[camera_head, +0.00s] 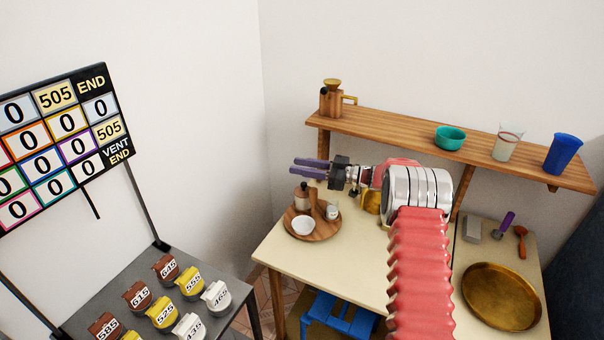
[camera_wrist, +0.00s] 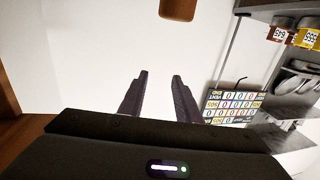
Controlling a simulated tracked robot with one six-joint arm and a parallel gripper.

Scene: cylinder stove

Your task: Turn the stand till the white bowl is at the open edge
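A round wooden stand (camera_head: 318,234) sits on the left part of the cream table. The white bowl (camera_head: 303,225) is on its front-left part, near the rim. A brown and white jar (camera_head: 302,199) stands at the back of the stand, a small white cup (camera_head: 332,212) at its right, and an upright wooden piece between them. My gripper (camera_head: 310,169) is above and behind the stand, pointing left, apart from everything on it. In the wrist view my gripper (camera_wrist: 160,90) shows two dark purple fingers with a gap and nothing between them.
A wooden shelf (camera_head: 400,140) above the table holds a brown pot (camera_head: 335,98), a teal bowl (camera_head: 450,137) and two cups. A brass pan (camera_head: 500,296) lies at right. A rack with numbered tags (camera_head: 165,300) stands at left. The table's front left is clear.

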